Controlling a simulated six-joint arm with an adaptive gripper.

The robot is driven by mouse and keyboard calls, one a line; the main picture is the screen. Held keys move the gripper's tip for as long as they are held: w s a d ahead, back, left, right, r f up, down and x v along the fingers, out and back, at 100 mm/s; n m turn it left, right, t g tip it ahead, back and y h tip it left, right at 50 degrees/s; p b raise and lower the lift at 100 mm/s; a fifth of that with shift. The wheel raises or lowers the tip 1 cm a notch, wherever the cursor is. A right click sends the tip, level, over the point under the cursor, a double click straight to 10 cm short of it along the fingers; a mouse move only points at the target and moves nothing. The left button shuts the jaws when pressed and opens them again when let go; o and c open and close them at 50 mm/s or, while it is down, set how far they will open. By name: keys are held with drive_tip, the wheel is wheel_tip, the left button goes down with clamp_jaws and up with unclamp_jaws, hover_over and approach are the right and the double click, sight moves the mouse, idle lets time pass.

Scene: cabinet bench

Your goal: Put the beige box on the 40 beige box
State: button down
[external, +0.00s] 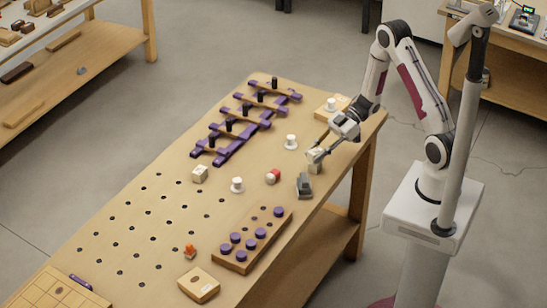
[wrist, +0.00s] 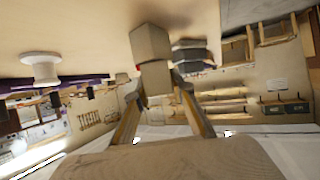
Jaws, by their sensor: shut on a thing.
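My gripper (external: 317,152) is shut on a small beige box (wrist: 157,80), held between its two fingertips near the right edge of the bench. A second beige box (wrist: 150,42) lines up with the held box in the wrist view. In the external view this other box (external: 315,168) shows directly under my fingertips. The two boxes look touching or almost so; I cannot tell if there is a small gap. No number is readable on any box.
A grey stepped object (external: 304,186) and a red-and-white piece (external: 272,177) stand close to my gripper. White knobs (external: 290,142) (external: 237,185) stand nearby. Purple racks (external: 235,130) lie behind, and a wooden block with purple pegs (external: 252,240) lies in front. The holed area at left is mostly clear.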

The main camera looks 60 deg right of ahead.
drive_tip(key=c, duration=1.7)
unclamp_jaws()
drive_tip(key=shift+f, duration=0.15)
drive_tip(key=shift+v, duration=6.1)
drive_tip(key=shift+w, duration=0.1)
